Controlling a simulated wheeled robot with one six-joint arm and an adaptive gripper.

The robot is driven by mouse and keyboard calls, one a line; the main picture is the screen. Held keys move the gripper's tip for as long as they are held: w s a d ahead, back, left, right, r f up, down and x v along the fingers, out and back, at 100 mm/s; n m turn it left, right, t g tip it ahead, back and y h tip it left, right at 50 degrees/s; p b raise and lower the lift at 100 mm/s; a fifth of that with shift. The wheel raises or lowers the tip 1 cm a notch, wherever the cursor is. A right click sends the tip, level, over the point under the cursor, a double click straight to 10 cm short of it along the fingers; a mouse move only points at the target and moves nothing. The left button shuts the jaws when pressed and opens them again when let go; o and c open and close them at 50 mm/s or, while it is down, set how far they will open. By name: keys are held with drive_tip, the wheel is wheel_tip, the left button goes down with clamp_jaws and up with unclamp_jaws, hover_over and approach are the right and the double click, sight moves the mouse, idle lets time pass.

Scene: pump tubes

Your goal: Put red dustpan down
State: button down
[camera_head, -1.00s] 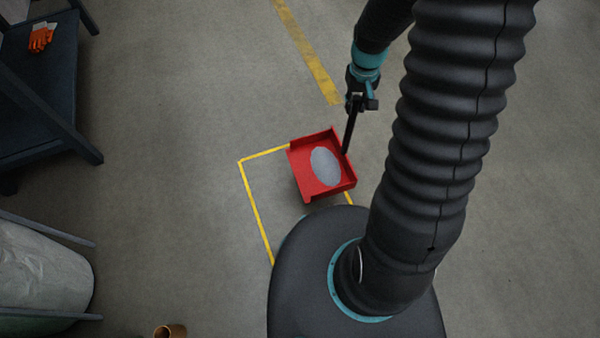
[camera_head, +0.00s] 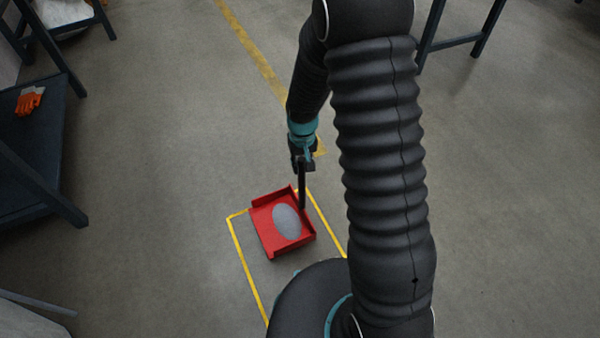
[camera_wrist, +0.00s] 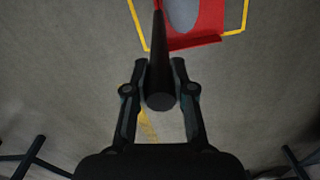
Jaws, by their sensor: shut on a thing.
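The red dustpan (camera_head: 266,230) shows in the head view with a flat grey oval patch (camera_head: 287,222) in its pan. Its long black handle (camera_head: 302,190) points up to my gripper (camera_head: 301,160). In the wrist view my gripper (camera_wrist: 160,66) is shut around the handle (camera_wrist: 160,95), with a finger on each side. Part of the red pan (camera_wrist: 205,30) shows beyond the handle there. The pan overlaps the top edge of a yellow floor outline (camera_head: 242,262). I cannot tell whether it touches the floor.
A dark blue table (camera_head: 35,140) with orange gloves (camera_head: 30,99) stands at the left. A yellow floor line (camera_head: 250,50) runs toward my gripper. Dark frame legs (camera_head: 428,35) stand at the upper right. The floor around the outline is clear.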

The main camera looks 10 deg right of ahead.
sight(300, 173)
drive_tip(key=shift+w+a+f, duration=0.15)
drive_tip(key=shift+a+f, duration=0.1)
drive_tip(key=shift+f, duration=1.9)
drive_tip(key=shift+f+b, duration=0.15)
drive_tip(key=shift+b, duration=0.15)
drive_tip(key=c, duration=1)
unclamp_jaws()
